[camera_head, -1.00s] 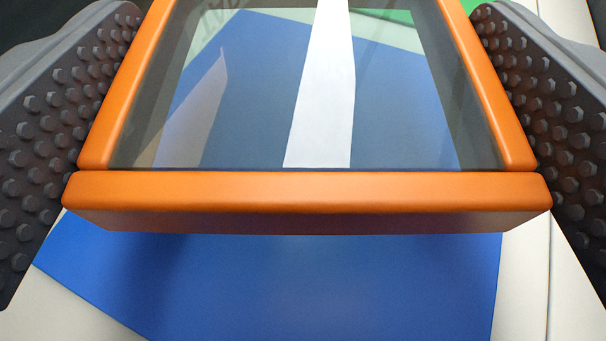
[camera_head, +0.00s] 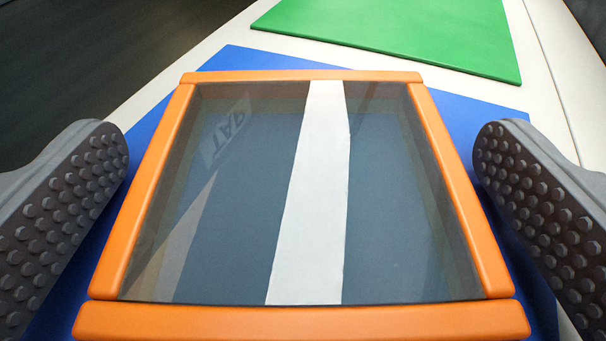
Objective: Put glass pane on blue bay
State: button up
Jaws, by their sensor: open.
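The glass pane (camera_head: 400,200) has an orange frame and a white stripe down its middle. It lies on the blue bay (camera_head: 480,122), whose blue shows past the frame at the back and at both sides. My gripper (camera_head: 300,215) is open, with one studded grey finger on each side of the pane. A gap shows between each finger and the frame. The near edge of the blue bay is hidden behind the pane.
A green bay (camera_head: 400,32) lies just beyond the blue one on the same pale surface (camera_head: 555,80). A dark area (camera_head: 90,70) lies past the pale edge at the upper left.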

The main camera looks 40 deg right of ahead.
jog(key=p+v, duration=0.2)
jog(key=v, duration=1)
jog(key=w+a+r+n+t+y, duration=0.2)
jog(key=w+a+r+y, duration=0.2)
jog(key=a+r, duration=0.7)
jog(key=w+a+r+n+t+y, duration=0.25)
jog(key=w+a+r, duration=0.4)
jog(key=r, duration=0.65)
jog(key=s+a+r+n+y, duration=0.2)
jog(key=s+a+r, duration=0.4)
jog(key=s+r, duration=0.2)
jog(key=s+a+r+n+y, duration=0.2)
jog(key=s+a+r, duration=0.5)
jog(key=r, duration=0.6)
jog(key=shift+s+a+r, duration=0.2)
jog(key=shift+s+r, duration=0.05)
jog(key=shift+s, duration=0.45)
jog(key=shift+n+y, duration=0.25)
